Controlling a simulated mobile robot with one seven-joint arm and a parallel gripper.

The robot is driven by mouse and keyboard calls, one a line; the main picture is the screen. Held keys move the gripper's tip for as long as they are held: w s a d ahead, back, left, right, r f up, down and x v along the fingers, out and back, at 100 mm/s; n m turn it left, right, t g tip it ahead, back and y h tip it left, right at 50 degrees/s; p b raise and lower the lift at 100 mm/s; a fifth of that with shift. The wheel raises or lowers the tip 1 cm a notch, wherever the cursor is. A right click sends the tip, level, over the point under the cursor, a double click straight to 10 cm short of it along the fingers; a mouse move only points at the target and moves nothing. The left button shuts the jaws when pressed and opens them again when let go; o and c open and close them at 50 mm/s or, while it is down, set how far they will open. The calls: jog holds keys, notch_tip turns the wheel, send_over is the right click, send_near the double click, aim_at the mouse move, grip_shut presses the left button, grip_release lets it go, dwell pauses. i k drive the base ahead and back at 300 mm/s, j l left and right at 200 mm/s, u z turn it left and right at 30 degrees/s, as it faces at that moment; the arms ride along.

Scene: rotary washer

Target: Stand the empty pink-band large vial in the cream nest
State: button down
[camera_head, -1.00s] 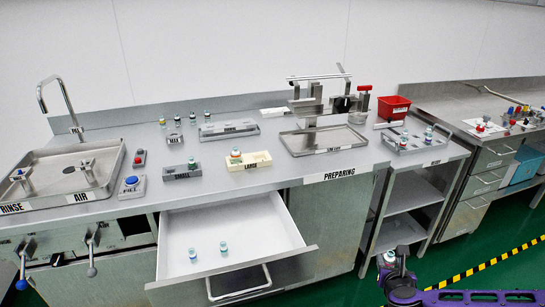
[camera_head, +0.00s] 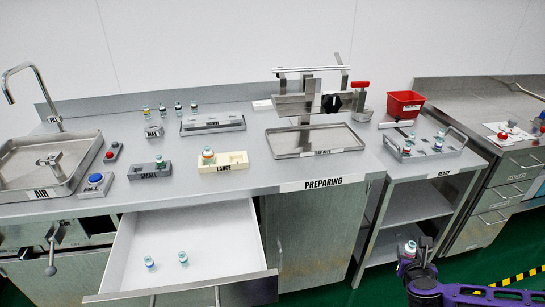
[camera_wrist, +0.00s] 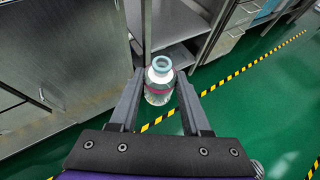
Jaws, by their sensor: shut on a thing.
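My gripper (camera_wrist: 160,102) is shut on a clear vial (camera_wrist: 158,90) with a pink band and an open, pale blue-rimmed mouth. The vial is upright, held over the green floor in front of the lower shelves. In the head view the gripper (camera_head: 414,250) and the vial (camera_head: 410,247) show at the lower right. The cream nest (camera_head: 236,165) lies on the counter behind the "LARGE" label, far to the left of my gripper. One vial (camera_head: 208,156) stands in its left part; the right part looks free.
An open drawer (camera_head: 205,288) with two small vials juts out below the nest. A grey "SMALL" nest (camera_head: 143,171) stands left of the cream one. A steel tray (camera_head: 340,137) under a press and a rack (camera_head: 455,150) of vials stand to the right.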

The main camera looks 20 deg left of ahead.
aim_at(223, 162)
jog(key=i+l, duration=0.55)
jog(key=i+l+u, duration=0.15)
jog(key=u, duration=0.15)
jog(key=i+l+u, duration=0.15)
jog(key=u, duration=0.95)
